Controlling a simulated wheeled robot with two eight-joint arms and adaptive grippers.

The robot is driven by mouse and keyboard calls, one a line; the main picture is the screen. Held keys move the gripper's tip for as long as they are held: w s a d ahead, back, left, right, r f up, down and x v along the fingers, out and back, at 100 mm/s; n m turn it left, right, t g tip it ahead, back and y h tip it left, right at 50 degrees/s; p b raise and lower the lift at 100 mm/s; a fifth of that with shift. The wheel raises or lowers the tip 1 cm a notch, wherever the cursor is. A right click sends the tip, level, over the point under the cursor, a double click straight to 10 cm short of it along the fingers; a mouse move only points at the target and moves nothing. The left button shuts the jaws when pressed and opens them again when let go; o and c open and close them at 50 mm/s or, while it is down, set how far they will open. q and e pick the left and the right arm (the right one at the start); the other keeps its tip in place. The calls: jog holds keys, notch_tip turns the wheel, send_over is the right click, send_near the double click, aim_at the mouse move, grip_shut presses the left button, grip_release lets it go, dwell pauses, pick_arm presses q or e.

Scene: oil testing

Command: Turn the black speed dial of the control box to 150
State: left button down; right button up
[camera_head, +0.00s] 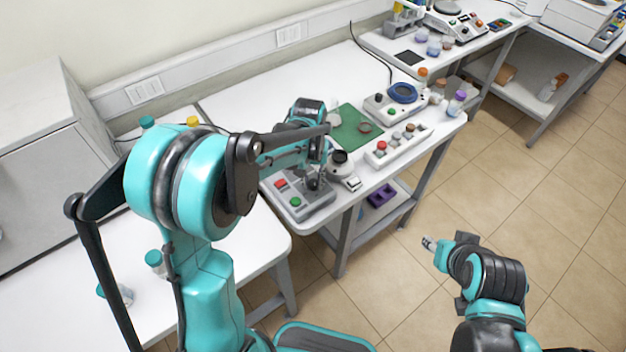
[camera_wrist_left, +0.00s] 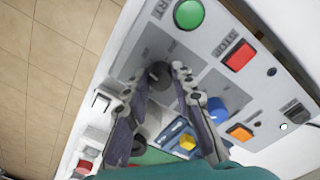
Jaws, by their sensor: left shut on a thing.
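The grey control box (camera_head: 318,208) sits near the front edge of the white table, with a red and a green button on top. In the left wrist view its panel (camera_wrist_left: 215,72) shows a green START button (camera_wrist_left: 188,14) and a red STOP button (camera_wrist_left: 240,55). My left gripper (camera_head: 315,182) is over the box. Its fingers (camera_wrist_left: 168,78) are shut on the black speed dial (camera_wrist_left: 160,72), one on each side. The dial's scale and pointer cannot be read. My right gripper (camera_head: 429,243) is low at the right, over the floor, away from the table.
A green mat (camera_head: 355,130), a button panel (camera_head: 400,146) and a device with a blue ring (camera_head: 403,93) lie further along the table. Open floor (camera_head: 390,290) is in front.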

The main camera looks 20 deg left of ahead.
aim_at(311, 182)
pick_arm(q)
jog(key=shift+m, duration=0.8)
jog(key=c, duration=1.3)
grip_release()
jog(key=shift+o, duration=0.2)
jog(key=shift+r, duration=0.1)
notch_tip(311, 182, up, 12)
jog(key=shift+a, duration=0.25)
jog(key=shift+s, duration=0.1)
